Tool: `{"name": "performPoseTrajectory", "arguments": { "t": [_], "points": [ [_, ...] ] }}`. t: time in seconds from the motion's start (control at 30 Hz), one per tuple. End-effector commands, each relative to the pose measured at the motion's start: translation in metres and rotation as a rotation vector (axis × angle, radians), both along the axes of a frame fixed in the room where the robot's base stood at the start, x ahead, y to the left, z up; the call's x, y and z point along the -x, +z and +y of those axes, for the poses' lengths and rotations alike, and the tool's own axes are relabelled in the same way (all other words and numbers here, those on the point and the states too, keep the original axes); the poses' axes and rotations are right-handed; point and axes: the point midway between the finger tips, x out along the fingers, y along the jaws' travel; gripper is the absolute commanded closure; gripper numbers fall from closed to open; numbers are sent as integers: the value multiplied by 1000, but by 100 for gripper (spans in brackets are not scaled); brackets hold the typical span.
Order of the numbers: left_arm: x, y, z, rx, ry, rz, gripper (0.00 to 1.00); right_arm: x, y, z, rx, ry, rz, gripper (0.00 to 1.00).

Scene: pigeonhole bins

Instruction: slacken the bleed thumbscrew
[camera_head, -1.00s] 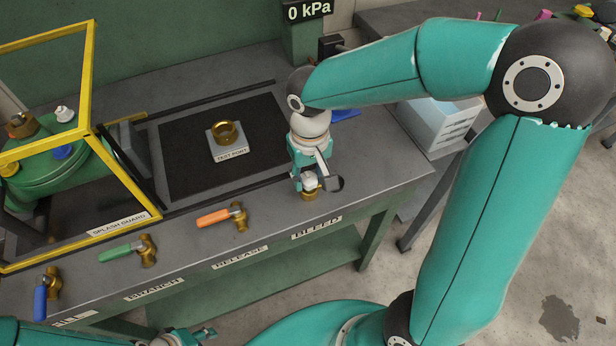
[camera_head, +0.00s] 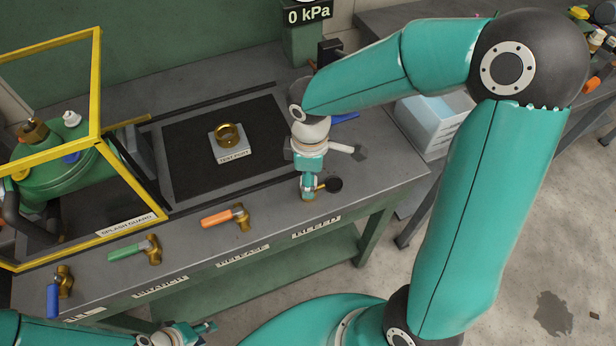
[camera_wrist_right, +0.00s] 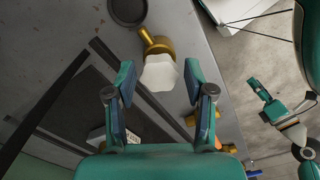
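The bleed thumbscrew has a pale, faceted knob (camera_wrist_right: 160,74) on a brass body (camera_wrist_right: 158,44) with a round black end (camera_wrist_right: 128,10). My right gripper (camera_wrist_right: 160,78) is open, with one finger on each side of the knob and narrow gaps showing; contact is not visible. In the head view my right gripper (camera_head: 309,193) points down above the BLEED label (camera_head: 316,227) and hides the knob. My left gripper (camera_head: 208,328) is near the bottom edge, away from the bench valves; its fingers look apart and empty in the right wrist view (camera_wrist_right: 286,104).
Orange (camera_head: 222,217), green (camera_head: 127,251) and blue (camera_head: 53,300) handled valves line the bench front. A brass test port (camera_head: 229,136) stands on the black mat. A yellow-framed splash guard (camera_head: 98,90) is at left. The display (camera_head: 307,12) reads 0 kPa.

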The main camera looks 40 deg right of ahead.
Motion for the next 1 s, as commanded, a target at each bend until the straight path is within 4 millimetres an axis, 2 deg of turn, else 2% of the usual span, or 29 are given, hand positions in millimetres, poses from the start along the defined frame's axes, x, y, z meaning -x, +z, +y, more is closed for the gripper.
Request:
{"name": "performPoseTrajectory", "arguments": {
  "t": [0.37,0.8,1.0],
  "points": [
    [0,4,0,0,0,0,62,-1,5,0,0,-3,-3,44],
    [0,45,0,0,0,0,62,-1,56,0,1,-3,-4,44],
    [0,48,0,0,0,0,62,-1,61,0,0,-3,-3,44]
  ]
}}
